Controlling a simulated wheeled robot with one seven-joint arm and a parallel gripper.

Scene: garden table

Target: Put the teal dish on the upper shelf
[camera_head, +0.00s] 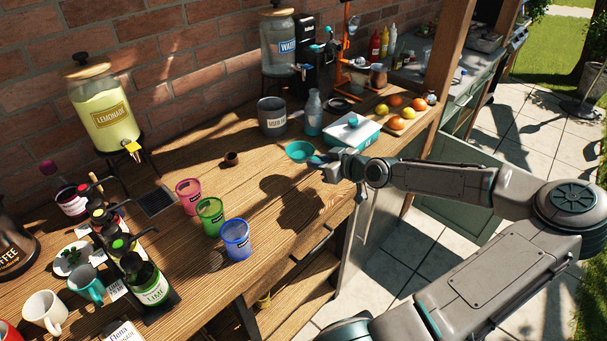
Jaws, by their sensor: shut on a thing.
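The teal dish (299,151) is a small round bowl, held level at the tip of my gripper (317,161), near the middle of the wooden table. My gripper is shut on the dish's right rim. My arm reaches in from the right. A shadow lies on the tabletop to the lower left of the dish, so it appears to be held above the wood. A lower shelf board (290,285) shows under the table's front edge. I cannot tell which surface is the upper shelf.
A teal-and-white box (352,134), a blue bottle (313,113) and a grey bin (271,117) stand close behind the dish. Pink (188,196), green (210,215) and blue (236,239) cups stand to the left. Fruit (397,122) lies at the back right. The front middle tabletop is clear.

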